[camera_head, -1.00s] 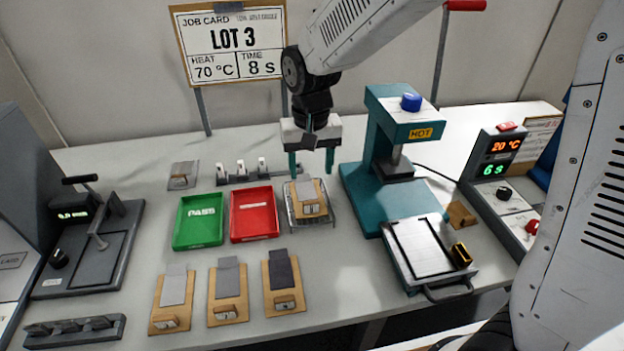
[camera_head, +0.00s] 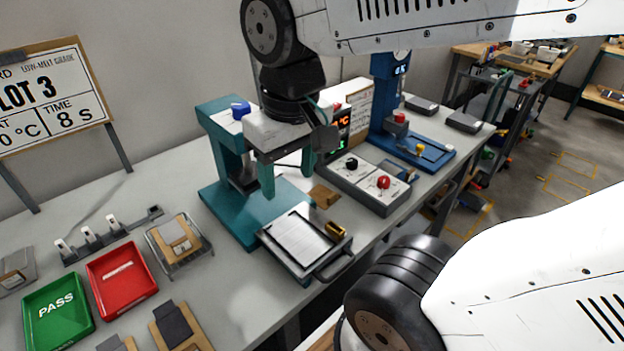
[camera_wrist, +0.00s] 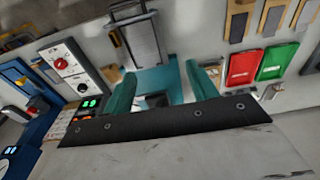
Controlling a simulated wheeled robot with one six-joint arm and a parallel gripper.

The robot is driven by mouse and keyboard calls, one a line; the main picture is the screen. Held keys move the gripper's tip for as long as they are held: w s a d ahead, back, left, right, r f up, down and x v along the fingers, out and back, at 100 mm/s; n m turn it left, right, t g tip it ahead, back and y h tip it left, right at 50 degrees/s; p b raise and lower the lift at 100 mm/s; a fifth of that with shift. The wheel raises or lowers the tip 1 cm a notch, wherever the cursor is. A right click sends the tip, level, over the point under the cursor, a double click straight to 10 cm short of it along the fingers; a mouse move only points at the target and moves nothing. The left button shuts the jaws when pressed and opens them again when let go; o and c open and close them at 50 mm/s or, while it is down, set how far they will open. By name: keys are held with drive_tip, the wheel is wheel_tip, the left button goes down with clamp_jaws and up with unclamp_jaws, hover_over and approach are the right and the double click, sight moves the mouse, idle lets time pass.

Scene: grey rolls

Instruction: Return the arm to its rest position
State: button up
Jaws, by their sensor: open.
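My gripper (camera_head: 287,180) hangs in the air in front of the teal press (camera_head: 226,150), with its two teal fingers apart and nothing between them. In the wrist view my gripper (camera_wrist: 160,92) also shows spread fingers, with the teal press (camera_wrist: 152,78) below and between them. My arm stretches across the top of the head view. It hides part of the press and part of the control box behind it.
A control box (camera_head: 368,183) with knobs and a blue machine (camera_head: 390,90) stand to the right. The press's sliding tray (camera_head: 300,243) sticks out in front. A wire rack (camera_head: 180,246) holding a wooden card, a red tray (camera_head: 122,281) and a green PASS tray (camera_head: 58,311) lie left.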

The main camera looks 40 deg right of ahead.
drive_tip(key=s, duration=0.2)
drive_tip(key=s+d, duration=0.1)
drive_tip(key=s, duration=0.1)
drive_tip(key=shift+d+f, duration=0.1)
drive_tip(key=shift+f, duration=0.05)
drive_tip(key=shift+w, duration=0.1)
idle(1.0)
